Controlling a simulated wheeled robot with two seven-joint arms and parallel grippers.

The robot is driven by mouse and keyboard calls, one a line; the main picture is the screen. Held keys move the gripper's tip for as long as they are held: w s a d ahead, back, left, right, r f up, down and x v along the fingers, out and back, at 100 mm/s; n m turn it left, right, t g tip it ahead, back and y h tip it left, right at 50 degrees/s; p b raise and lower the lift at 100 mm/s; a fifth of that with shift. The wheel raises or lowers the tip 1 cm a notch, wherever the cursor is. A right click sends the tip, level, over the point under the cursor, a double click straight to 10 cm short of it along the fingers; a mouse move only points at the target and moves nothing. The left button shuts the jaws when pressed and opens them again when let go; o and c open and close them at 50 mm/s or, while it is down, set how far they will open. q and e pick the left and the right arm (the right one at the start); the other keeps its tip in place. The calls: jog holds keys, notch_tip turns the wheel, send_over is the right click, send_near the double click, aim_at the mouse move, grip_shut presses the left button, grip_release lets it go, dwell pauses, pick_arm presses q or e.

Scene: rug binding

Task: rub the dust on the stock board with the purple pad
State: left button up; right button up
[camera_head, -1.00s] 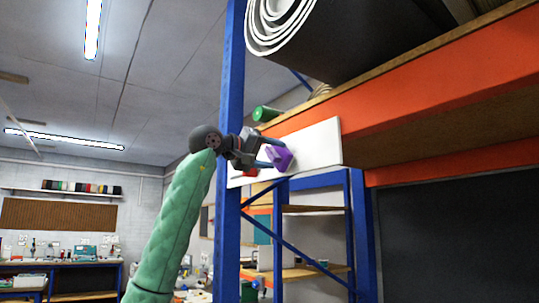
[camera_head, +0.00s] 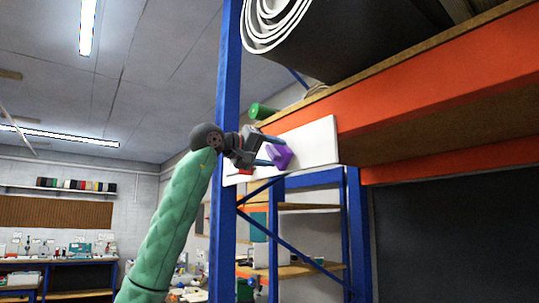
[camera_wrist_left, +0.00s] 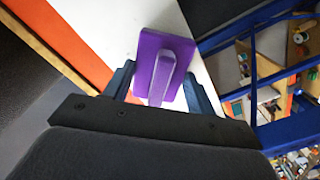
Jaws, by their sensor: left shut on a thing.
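The purple pad (camera_head: 279,156) is held in my left gripper (camera_head: 270,151), up at the white stock board (camera_head: 315,144). The left wrist view shows the purple pad (camera_wrist_left: 163,70) from behind, with its raised grip rib between the two blue fingers of my left gripper (camera_wrist_left: 162,88). The pad's face is turned to the white board (camera_wrist_left: 117,30); I cannot tell whether it touches. No dust can be made out on the part of the board that shows. My right gripper is not in view.
The board is on the front of an orange shelf beam (camera_head: 440,95). A blue upright post (camera_head: 228,100) stands close beside my left wrist. A dark rolled rug (camera_head: 340,45) and a green roll (camera_head: 262,111) lie on the shelf above.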

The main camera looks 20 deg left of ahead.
aim_at(284, 151)
pick_arm(q)
jog(key=shift+s+d, duration=1.05)
jog(key=shift+d, duration=0.2)
jog(key=shift+w, duration=0.1)
jog(key=shift+w+a, duration=0.4)
jog(key=shift+a, duration=0.05)
jog(key=shift+w+a+p, duration=0.5)
jog(key=shift+w+a, duration=0.3)
jog(key=shift+a, duration=0.35)
